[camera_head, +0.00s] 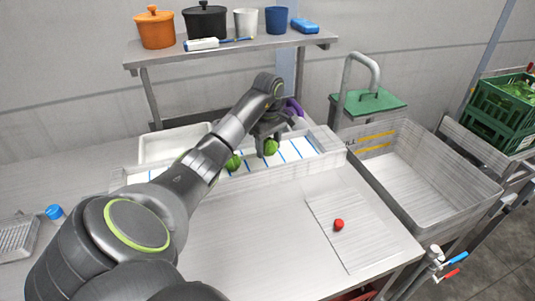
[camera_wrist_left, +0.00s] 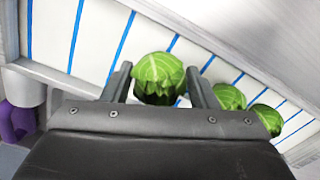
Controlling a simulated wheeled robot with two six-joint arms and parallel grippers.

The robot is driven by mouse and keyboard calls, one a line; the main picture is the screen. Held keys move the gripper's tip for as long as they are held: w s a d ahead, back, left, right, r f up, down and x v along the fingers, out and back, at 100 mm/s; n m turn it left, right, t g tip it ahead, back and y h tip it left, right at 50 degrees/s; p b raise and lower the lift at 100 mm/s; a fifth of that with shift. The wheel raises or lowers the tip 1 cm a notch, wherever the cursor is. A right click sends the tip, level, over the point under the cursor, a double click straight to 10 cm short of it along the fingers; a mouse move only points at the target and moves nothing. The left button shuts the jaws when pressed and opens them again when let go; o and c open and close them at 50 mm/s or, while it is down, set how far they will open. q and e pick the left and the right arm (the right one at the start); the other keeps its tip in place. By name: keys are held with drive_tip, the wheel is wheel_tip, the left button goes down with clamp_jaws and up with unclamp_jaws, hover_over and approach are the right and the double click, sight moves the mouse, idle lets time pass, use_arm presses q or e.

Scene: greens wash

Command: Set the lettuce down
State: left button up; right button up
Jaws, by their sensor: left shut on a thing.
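My left gripper (camera_head: 264,141) is shut on a round green lettuce (camera_head: 271,147) over a long white tray (camera_head: 334,147) with blue stripes across its floor. The held lettuce (camera_wrist_left: 158,70) sits between the two fingers (camera_wrist_left: 160,90) in the left wrist view. Whether it touches the tray floor I cannot tell. Another lettuce (camera_head: 233,162) lies in the tray to the left, partly behind my arm. The left wrist view shows two lettuces, a nearer one (camera_wrist_left: 228,97) and a farther one (camera_wrist_left: 268,119), in a row right of the gripper. My right gripper is not in view.
A sink basin (camera_head: 440,197) with a tap (camera_head: 362,65) and a green board (camera_head: 368,104) is at the right. Green crates (camera_head: 490,125) stand beyond it. A red object (camera_head: 338,224) lies on a pale mat (camera_head: 355,255). A shelf (camera_head: 235,52) with pots stands behind the tray.

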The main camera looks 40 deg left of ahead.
sight(268, 154)
use_arm(q)
wheel_tip(268, 154, down, 2)
drive_tip(key=shift+s+f+p, duration=0.1)
drive_tip(key=shift+p, duration=0.3)
drive_tip(key=shift+f, duration=0.65)
drive_tip(key=o, duration=1)
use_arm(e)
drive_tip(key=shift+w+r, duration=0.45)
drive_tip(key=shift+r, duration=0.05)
